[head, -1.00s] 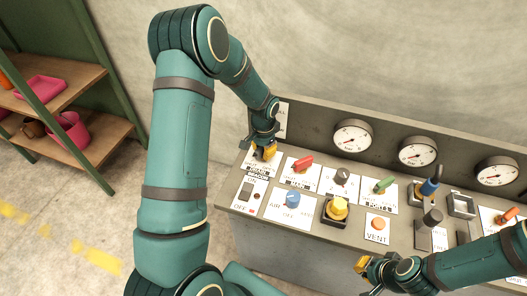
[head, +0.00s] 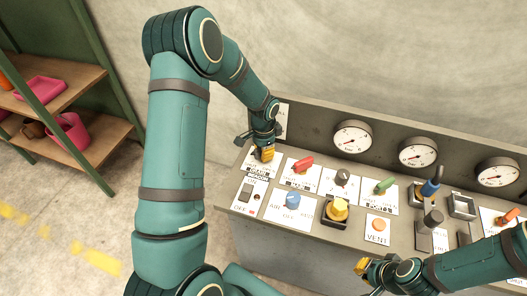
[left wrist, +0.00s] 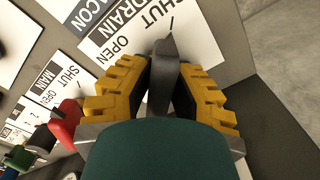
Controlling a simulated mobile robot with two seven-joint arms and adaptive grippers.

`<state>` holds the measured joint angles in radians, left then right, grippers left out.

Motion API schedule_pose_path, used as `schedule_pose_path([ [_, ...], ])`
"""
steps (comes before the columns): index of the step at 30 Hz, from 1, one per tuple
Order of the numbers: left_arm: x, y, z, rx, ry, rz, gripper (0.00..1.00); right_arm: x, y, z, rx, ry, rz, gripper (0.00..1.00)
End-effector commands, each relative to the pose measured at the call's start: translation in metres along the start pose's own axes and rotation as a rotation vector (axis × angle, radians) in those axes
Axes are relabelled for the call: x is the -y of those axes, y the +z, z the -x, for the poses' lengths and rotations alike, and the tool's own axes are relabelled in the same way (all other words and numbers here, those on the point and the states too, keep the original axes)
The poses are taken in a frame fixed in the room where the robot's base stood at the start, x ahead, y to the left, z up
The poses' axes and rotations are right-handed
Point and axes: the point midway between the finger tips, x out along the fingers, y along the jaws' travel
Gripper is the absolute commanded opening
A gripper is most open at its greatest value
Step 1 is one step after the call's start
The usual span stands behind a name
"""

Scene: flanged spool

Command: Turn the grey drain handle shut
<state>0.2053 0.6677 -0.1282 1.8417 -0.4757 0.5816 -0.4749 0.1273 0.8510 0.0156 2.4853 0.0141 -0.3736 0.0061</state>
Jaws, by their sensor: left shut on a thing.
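The grey drain handle (left wrist: 165,75) stands between the yellow fingers of my left gripper (left wrist: 160,92) in the left wrist view. The fingers are shut on it. Its tip points toward the plate (left wrist: 193,35) marked DRAIN, SHUT and OPEN. In the head view my left gripper (head: 264,154) is at the panel's far left corner and hides the handle. My right gripper (head: 362,268) is in front of the panel at the lower right, away from the drain handle; its finger opening is not clear.
The red main handle (head: 303,164) is just right of the drain plate. A blue air knob (head: 292,199), a yellow knob (head: 337,208), a dark knob (head: 342,177) and a green handle (head: 384,185) are further along. Gauges (head: 352,137) line the back.

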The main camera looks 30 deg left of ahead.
Motion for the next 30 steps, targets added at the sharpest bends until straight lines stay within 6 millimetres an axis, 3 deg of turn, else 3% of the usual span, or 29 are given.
schedule_pose_path([
  [1,-0.002,0.001,-0.002,0.004,0.004,-0.001,0.0,0.0,0.0,0.0,0.0,0.0,0.0,0.0],
  [2,-0.002,0.001,-0.002,0.004,0.004,-0.001,0.24,0.0,0.0,0.0,0.0,0.0,0.0,0.0],
  [4,-0.002,0.001,-0.002,0.004,0.004,-0.001,0.49,0.0,0.0,0.0,0.0,0.0,0.0,0.0],
  [17,0.0,0.0,0.007,-0.001,-0.001,0.001,0.49,0.0,0.0,0.0,0.0,0.0,0.0,0.0],
  [30,0.0,0.0,0.088,-0.002,-0.001,0.0,0.49,0.0,0.0,0.0,0.0,0.0,0.0,0.0],
])
